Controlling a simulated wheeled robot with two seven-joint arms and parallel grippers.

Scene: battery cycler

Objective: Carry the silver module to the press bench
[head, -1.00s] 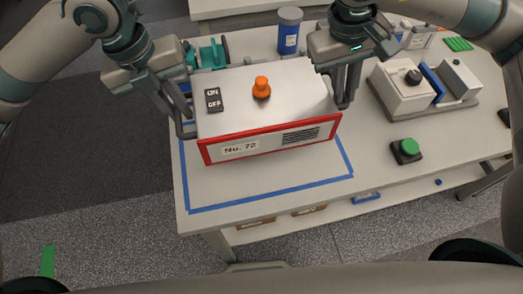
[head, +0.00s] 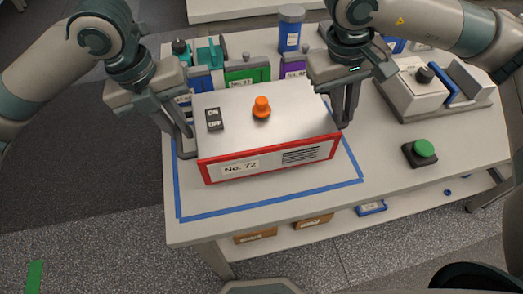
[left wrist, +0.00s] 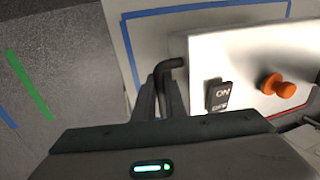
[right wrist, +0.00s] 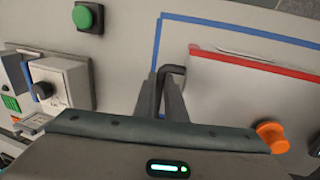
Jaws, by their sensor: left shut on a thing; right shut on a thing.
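The silver module (head: 285,128) has a red-edged white front marked No. 72, an orange knob on top and an ON/OFF switch. It is over the blue-taped outline on the press bench (head: 420,185); I cannot tell whether it touches the bench top. My left gripper (head: 186,142) is shut at its left side, on a dark handle (left wrist: 170,66) seen in the left wrist view. My right gripper (head: 345,113) is shut at its right side, on a dark handle (right wrist: 172,72) seen in the right wrist view. The module also shows in both wrist views.
A green button (head: 424,149) on a black base stands to the right, in front of a grey-white device (head: 412,93). A blue cylinder (head: 291,28) and green, purple and blue items stand close behind the module. Boxes (head: 313,222) sit on a lower shelf.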

